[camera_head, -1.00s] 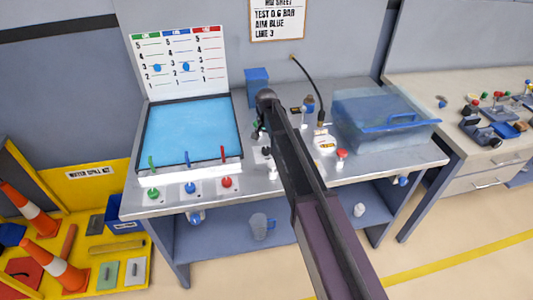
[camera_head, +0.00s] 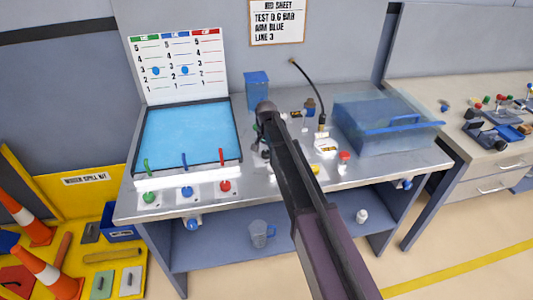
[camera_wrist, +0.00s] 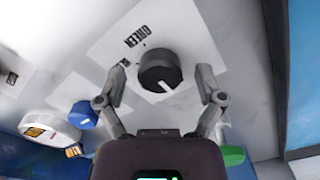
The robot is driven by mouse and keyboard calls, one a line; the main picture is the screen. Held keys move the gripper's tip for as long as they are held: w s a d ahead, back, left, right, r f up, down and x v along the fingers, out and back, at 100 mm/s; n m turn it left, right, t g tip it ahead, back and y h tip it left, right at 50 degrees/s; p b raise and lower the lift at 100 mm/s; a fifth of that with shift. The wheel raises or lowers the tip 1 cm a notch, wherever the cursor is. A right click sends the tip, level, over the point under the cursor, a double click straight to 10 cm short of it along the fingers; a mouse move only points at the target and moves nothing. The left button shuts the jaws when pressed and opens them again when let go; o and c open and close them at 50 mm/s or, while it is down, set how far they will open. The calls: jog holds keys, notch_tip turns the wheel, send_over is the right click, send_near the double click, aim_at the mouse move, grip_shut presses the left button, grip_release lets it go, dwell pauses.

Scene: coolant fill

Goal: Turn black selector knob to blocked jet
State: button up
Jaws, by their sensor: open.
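The black selector knob (camera_wrist: 160,72) shows in the wrist view on a white label plate (camera_wrist: 195,28). Its white pointer line runs toward the lower right of the picture. The word "GREEN" is printed beside it at the upper left; other lettering near the knob is partly covered. My gripper (camera_wrist: 163,76) is open, with one finger at the knob's left and one at its right. I cannot tell whether either finger touches it. In the head view my arm hides the knob, and only dark bits of my gripper (camera_head: 263,143) show beside the arm.
In the wrist view a blue knob (camera_wrist: 84,114) and a white round part (camera_wrist: 50,130) lie to the left. In the head view the blue tray (camera_head: 190,138), a clear blue-lidded box (camera_head: 385,125), a red-topped part (camera_head: 344,157) and a black hose (camera_head: 309,82) surround the work area.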

jog(key=shift+c, duration=0.2)
jog(key=c, duration=1.1)
jog(key=shift+m, duration=0.5)
jog(key=m, duration=0.4)
jog(key=shift+m, duration=0.3)
jog(key=m, duration=0.6)
